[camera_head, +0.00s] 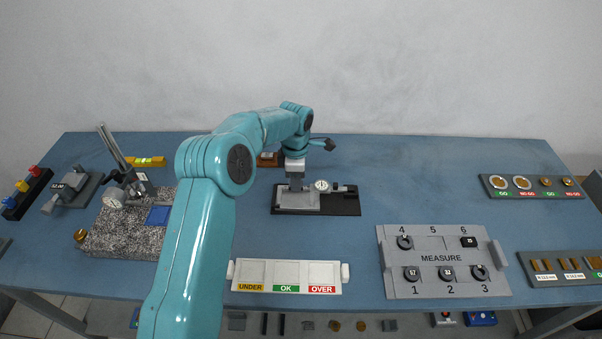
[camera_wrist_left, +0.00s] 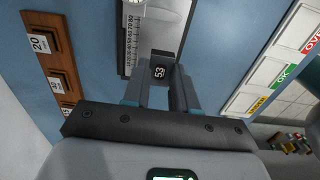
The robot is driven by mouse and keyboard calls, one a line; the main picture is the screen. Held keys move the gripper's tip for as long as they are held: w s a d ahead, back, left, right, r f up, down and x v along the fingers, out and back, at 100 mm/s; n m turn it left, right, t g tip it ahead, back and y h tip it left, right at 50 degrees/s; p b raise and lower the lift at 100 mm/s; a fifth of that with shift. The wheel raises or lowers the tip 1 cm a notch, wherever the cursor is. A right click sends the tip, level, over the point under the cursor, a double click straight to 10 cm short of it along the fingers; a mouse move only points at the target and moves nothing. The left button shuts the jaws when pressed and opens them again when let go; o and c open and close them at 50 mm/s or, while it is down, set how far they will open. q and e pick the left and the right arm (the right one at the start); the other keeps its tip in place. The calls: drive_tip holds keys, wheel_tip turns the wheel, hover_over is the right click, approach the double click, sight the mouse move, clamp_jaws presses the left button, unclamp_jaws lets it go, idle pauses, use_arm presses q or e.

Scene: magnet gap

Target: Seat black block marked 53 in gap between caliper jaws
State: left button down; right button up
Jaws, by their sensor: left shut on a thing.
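The black block marked 53 (camera_wrist_left: 158,72) shows between the fingers of my left gripper (camera_wrist_left: 161,88) in the wrist view. The gripper is shut on it. In the head view this gripper (camera_head: 295,186) points down over the caliper (camera_head: 300,201), which lies on a black base (camera_head: 343,207) and has a round dial (camera_head: 321,185). In the wrist view the caliper's scale (camera_wrist_left: 132,40) runs just beyond the block. The block is hidden in the head view. I cannot tell whether it touches the jaws or sits between them. My right gripper is not in view.
A grey MEASURE tray (camera_head: 440,287) holds several parts; its slot 5 is empty. A white UNDER/OK/OVER tray (camera_head: 271,270) stands in front. A granite stand (camera_head: 105,238) is left, gauge racks (camera_head: 545,194) right. A brown block rack (camera_wrist_left: 52,55) is beside the caliper.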

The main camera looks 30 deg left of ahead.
sight(296, 200)
use_arm(q)
drive_tip(key=shift+w+a+f, duration=0.15)
drive_tip(key=shift+a+f, duration=0.05)
drive_tip(key=shift+a, duration=0.1)
drive_tip(key=shift+s+d+r, duration=0.15)
drive_tip(key=shift+s+r, duration=0.15)
drive_tip(key=shift+s, duration=0.1)
drive_tip(key=shift+d, duration=0.1)
drive_tip(key=shift+w+f+b, duration=0.3)
drive_tip(key=shift+f, duration=0.2)
drive_tip(key=shift+s+f+b, duration=0.35)
drive_tip(key=shift+f+b, duration=0.35)
drive_tip(key=shift+b, duration=0.05)
drive_tip(key=f+b, duration=0.1)
drive_tip(key=f, duration=0.1)
drive_tip(key=shift+w+f+b, duration=0.3)
drive_tip(key=shift+f+b, duration=0.05)
drive_tip(key=shift+s+f+b, duration=0.15)
drive_tip(key=shift+f+b, duration=0.2)
drive_tip(key=shift+f, duration=0.1)
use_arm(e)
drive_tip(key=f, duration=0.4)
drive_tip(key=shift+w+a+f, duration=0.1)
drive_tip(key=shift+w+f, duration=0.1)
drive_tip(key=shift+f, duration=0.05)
